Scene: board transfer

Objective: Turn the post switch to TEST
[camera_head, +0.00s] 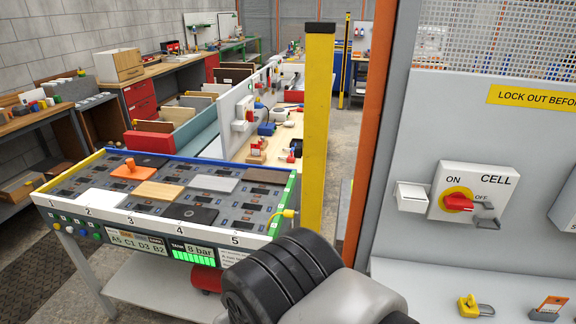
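No switch marked TEST is readable here. A switch box marked CELL (472,193), with ON and OFF, is on the grey panel at the right. Its red handle (458,202) sits on a yellow disc, and a grey hasp is beside OFF. A smaller switch box with a red part (242,116) is on a white upright board behind the tray bench; its lettering is too small to read. Another box is cut off at the right edge. Part of my arm, grey and black, shows at the bottom centre. My gripper's fingers are not in view.
A bench with a shallow partitioned tray (235,240), holding several plates and an orange-handled piece (133,171), stands left of my arm. A yellow post (317,130) stands behind it, near an orange upright (371,130). A yellow padlock (475,306) lies on the ledge under the panel.

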